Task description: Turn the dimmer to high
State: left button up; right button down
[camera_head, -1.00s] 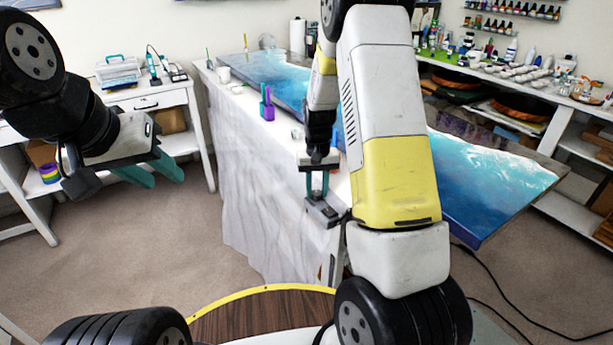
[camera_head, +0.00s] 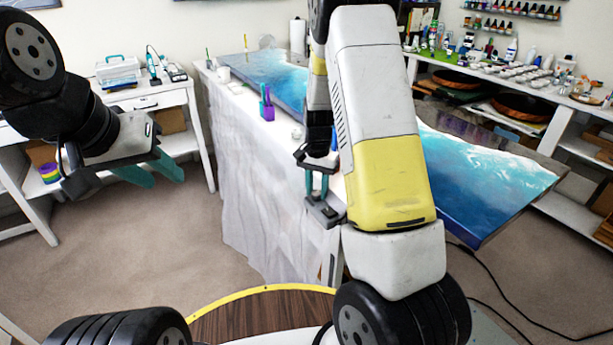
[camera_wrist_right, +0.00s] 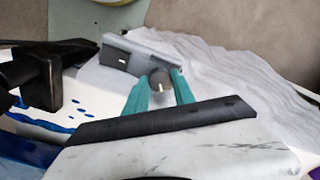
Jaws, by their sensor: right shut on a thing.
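The dimmer is a grey box (camera_head: 322,211) at the near edge of the cloth-covered table. In the right wrist view the dimmer box (camera_wrist_right: 135,58) has a dark round knob (camera_wrist_right: 160,80) with a pale pointer mark. My right gripper (camera_head: 317,192) is at the dimmer; in its wrist view its teal fingers (camera_wrist_right: 161,92) stand on either side of the knob, shut on it. The knob is hidden in the head view. My left gripper (camera_head: 152,177) is open and empty, hanging in the air at the left, far from the dimmer.
The draped table (camera_head: 250,170) carries a blue resin panel (camera_head: 490,190) and a purple holder (camera_head: 267,108). A white desk (camera_head: 150,98) stands at the back left, a shelf (camera_head: 560,95) of bottles at the right. Black cables (camera_head: 520,315) lie on the floor at right.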

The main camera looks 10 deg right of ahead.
aim_at(317, 192)
dwell(0.3)
jog(key=c, duration=1.3)
grip_release()
jog(key=shift+r, duration=0.1)
notch_tip(317, 192, up, 8)
jog(key=shift+f, duration=0.15)
